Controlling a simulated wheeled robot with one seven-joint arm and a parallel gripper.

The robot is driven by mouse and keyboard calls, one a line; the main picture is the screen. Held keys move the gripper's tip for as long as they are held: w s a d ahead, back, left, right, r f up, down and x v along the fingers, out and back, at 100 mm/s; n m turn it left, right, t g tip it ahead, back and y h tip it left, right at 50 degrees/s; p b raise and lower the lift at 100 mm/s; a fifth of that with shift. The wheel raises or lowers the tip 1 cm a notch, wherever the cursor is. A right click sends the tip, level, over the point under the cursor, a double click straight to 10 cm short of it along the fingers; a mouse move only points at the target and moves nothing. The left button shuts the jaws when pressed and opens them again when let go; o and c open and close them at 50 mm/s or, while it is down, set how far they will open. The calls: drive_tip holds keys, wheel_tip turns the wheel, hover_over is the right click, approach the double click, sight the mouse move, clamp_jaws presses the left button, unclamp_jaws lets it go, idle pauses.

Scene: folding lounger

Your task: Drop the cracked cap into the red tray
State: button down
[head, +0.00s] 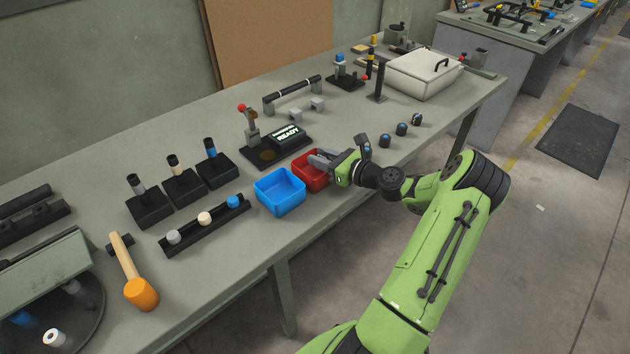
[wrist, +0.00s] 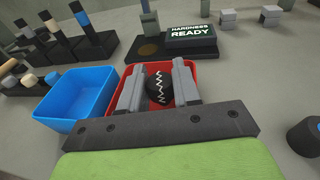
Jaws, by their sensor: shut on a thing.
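The cracked cap (wrist: 159,86) is a dark round cap with a white zigzag line, seen in the wrist view. My gripper (wrist: 158,88) is shut on it, with one grey finger on each side. The red tray (head: 310,172) is on the bench, and my gripper (head: 318,160) is over it in the head view. The red tray (wrist: 194,68) also shows behind and around the fingers in the wrist view. I cannot tell how high the cap is above the tray floor. In the head view the cap is hidden by the fingers.
An empty blue tray (head: 279,194) stands directly left of the red tray. A hardness tester (head: 275,146) with a "READY" display stands behind. Several dark caps (head: 401,129) stand in a row to the right. A rack (head: 205,226) with pegs lies left.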

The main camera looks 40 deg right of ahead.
drive_tip(key=c, duration=0.7)
unclamp_jaws()
drive_tip(key=p+v, duration=0.3)
drive_tip(key=v, duration=1.2)
drive_tip(key=shift+s+d, duration=0.1)
drive_tip(key=shift+s, duration=0.25)
